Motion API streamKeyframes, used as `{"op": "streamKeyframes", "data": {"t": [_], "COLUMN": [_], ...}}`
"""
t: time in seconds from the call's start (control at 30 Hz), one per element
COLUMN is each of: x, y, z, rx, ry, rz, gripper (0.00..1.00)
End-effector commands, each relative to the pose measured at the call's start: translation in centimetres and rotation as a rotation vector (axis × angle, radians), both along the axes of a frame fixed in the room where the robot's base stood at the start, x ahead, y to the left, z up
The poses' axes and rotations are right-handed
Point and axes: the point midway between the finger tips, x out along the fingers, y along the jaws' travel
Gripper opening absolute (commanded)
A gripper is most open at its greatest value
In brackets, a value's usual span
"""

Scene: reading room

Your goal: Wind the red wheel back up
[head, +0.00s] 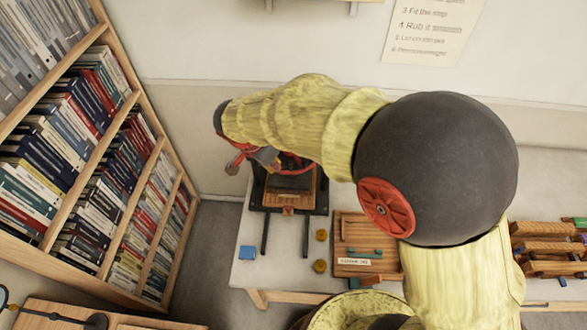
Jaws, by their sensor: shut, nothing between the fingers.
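The red wheel (296,171) sits on top of a small press with a dark frame (264,197) and a wooden bed (290,192), near the table's left end. My yellow-sleeved arm reaches across from the right, and its wrist covers much of the wheel. Below the wrist, my gripper (262,157) shows only in small part, low beside the wheel's left side. It is shut with nothing held. I cannot tell whether it touches the rim. The wheel's far side and the press screw are hidden.
A tall bookshelf (95,165) stands at left. The wall is close behind the table.

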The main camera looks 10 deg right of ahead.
Motion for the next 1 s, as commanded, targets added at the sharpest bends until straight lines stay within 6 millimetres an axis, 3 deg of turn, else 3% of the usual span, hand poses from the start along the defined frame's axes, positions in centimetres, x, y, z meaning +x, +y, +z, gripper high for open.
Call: {"op": "streamKeyframes", "data": {"t": [0.27,0.73,1.0], "x": [-0.2,1.9,4.1], "y": [-1.2,-3.7,-6.2], "z": [-1.3,-9.5,-9.2], "rx": [-0.016,-0.015,-0.013], "ry": [0.009,0.009,0.005], "rz": [-0.052,-0.048,-0.049], "gripper": [0.00,0.00,0.00]}}
